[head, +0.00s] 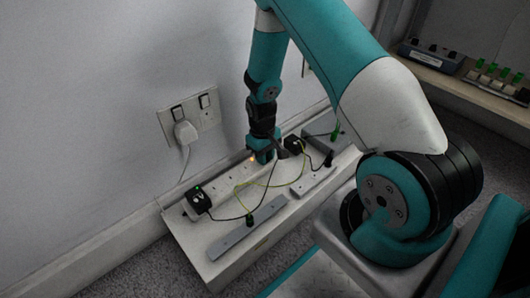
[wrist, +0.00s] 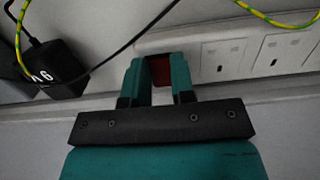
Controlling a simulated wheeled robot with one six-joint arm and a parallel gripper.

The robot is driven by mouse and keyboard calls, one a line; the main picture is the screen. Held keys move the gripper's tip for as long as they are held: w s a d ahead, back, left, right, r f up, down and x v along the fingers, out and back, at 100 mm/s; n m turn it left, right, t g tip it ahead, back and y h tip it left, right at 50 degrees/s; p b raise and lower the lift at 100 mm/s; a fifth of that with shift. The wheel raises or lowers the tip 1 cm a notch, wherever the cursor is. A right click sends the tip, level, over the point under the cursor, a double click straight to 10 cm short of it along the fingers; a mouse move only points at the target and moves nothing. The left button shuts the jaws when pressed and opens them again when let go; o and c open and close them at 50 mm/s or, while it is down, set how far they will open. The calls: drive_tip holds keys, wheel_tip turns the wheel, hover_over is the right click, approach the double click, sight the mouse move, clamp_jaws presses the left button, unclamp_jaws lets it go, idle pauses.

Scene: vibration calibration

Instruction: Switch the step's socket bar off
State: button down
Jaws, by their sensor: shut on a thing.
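The white socket bar (head: 222,183) lies along the back of the pale step (head: 190,240), against the wall. My gripper (head: 262,155) points down at the bar's right part. A small orange glow (head: 252,158) shows beside the fingers. In the wrist view the bar's white face (wrist: 290,50) has several empty sockets. There my gripper's teal fingers (wrist: 160,75) stand on both sides of a dark red switch (wrist: 160,70) and are shut on it. The fingers hide part of the switch, and I cannot tell which way it is tilted.
A black adapter with a green light (head: 197,200) sits at the bar's left end. Another black adapter (head: 293,145) is right of my gripper. Black and yellow-green cables cross the step near grey strips (head: 248,228). A wall socket (head: 188,120) holds a white plug.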

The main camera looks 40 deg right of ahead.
drive_tip(key=shift+w+r+g+p, duration=0.25)
drive_tip(key=shift+g+p, duration=0.45)
drive_tip(key=shift+p, duration=0.25)
drive_tip(key=shift+f+g, duration=0.2)
drive_tip(key=shift+g, duration=0.1)
drive_tip(key=c, duration=1)
unclamp_jaws()
drive_tip(key=shift+o, duration=0.2)
drive_tip(key=shift+r, duration=0.1)
wheel_tip(320, 180, up, 20)
drive_tip(key=p, duration=1)
drive_tip(key=shift+p, duration=0.4)
drive_tip(key=shift+s+a, duration=0.1)
